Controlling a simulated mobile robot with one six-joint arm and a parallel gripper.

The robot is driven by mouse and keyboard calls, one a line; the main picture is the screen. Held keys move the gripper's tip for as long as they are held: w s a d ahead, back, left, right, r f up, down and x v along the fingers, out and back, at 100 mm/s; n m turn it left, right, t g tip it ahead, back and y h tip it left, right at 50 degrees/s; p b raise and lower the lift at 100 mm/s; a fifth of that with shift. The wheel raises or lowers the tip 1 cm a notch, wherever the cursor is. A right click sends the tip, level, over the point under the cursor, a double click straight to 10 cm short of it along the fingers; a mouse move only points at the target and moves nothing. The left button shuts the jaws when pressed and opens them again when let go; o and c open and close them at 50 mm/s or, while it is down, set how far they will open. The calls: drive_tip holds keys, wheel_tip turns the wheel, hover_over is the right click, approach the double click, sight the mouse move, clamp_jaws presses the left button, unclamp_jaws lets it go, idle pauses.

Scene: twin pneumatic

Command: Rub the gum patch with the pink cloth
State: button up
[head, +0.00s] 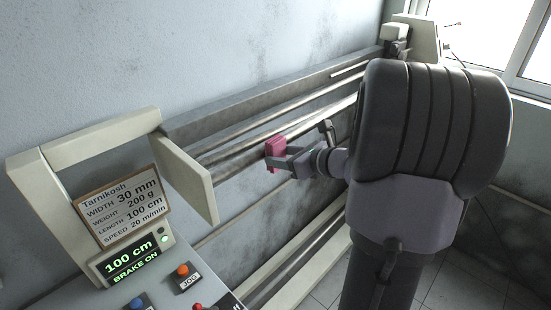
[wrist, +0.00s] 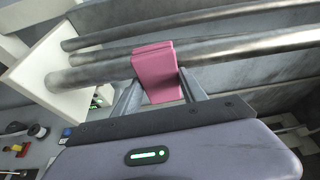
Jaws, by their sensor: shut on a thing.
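My gripper (head: 283,156) is shut on the folded pink cloth (head: 274,150) in the head view. The cloth is at the metal rails, towards their left end. In the wrist view the pink cloth (wrist: 157,72) stands up between the two fingers of my gripper (wrist: 160,92). Its upper part overlaps a long round roller (wrist: 240,48); I cannot tell whether it touches it. I cannot make out a gum patch; the cloth may hide it.
A cream end plate (head: 187,178) closes the left end of the rollers. A control panel (head: 130,262) reading "100 cm BRAKE ON" stands at lower left, with an orange button (head: 183,270) and a Tarnikosh sign (head: 122,206). A grey wall is behind. Tiled floor shows at lower right.

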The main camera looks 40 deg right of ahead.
drive_tip(key=shift+d+p, duration=0.8)
drive_tip(key=shift+d, duration=2.15)
drive_tip(key=a+b, duration=0.3)
drive_tip(key=a, duration=0.6)
drive_tip(key=shift+a+b, duration=0.2)
drive_tip(key=shift+b, duration=0.1)
drive_tip(key=shift+s+d, duration=0.1)
drive_tip(key=s, duration=0.6)
drive_tip(key=shift+d, duration=0.2)
drive_tip(key=s, duration=0.3)
drive_tip(key=shift+d, duration=0.1)
